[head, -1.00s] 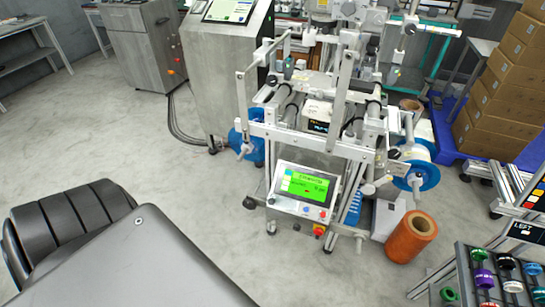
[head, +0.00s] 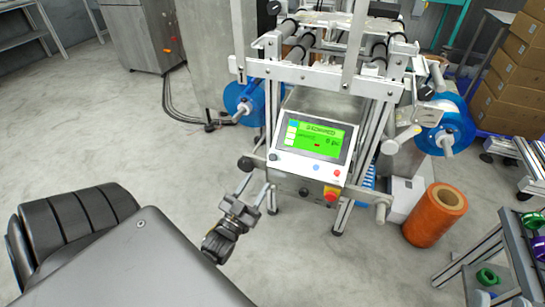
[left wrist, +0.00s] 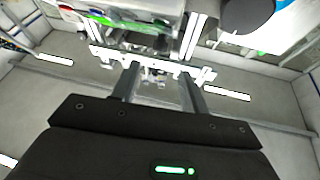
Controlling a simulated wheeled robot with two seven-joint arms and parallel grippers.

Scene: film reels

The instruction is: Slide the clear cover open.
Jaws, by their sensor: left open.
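The film-reel machine (head: 318,75) stands in front of me, a metal frame with rollers and a tilted control panel (head: 310,150) with a lit green screen. I cannot clearly make out the clear cover on it. My left gripper (head: 256,187) is in front of and below the panel's left corner, pointing up towards the machine. It is open and empty, and apart from the frame as far as I can tell. In the left wrist view its two fingers (left wrist: 158,82) stand apart with the blurred machine beyond them. My right gripper is not in view.
Blue reels (head: 247,100) and (head: 445,125) hang at the machine's sides. An orange roll (head: 435,215) stands on the floor at right, near a rack with coloured reels (head: 487,278). Cardboard boxes (head: 508,75) are stacked behind. The floor at left is clear.

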